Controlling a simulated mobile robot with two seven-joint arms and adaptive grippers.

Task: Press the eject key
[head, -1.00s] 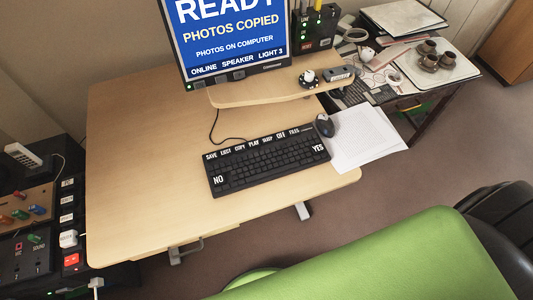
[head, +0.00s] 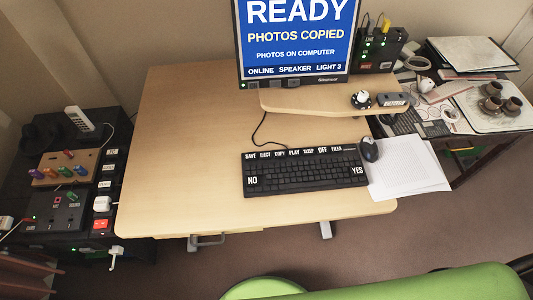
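The black keyboard (head: 305,178) lies on the light wooden desk. Its top row carries white labels: SAVE, EJECT, COPY, PLAY, a blurred one, OFF and FILES. The eject key (head: 265,155) is second from the left in that row. Large NO and YES keys sit at the keyboard's lower left and right. The monitor (head: 298,38) above reads READY, PHOTOS COPIED, PHOTOS ON COMPUTER, with ONLINE, SPEAKER and LIGHT 3 along the bottom. Neither of my grippers shows in the head view.
A mouse (head: 369,149) and paper sheets (head: 408,168) lie right of the keyboard. A green chair (head: 430,287) stands in front of the desk. A black cabinet with switches (head: 65,207) stands at left. A side table with cups (head: 490,104) is at right. The desk's left half (head: 185,150) is clear.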

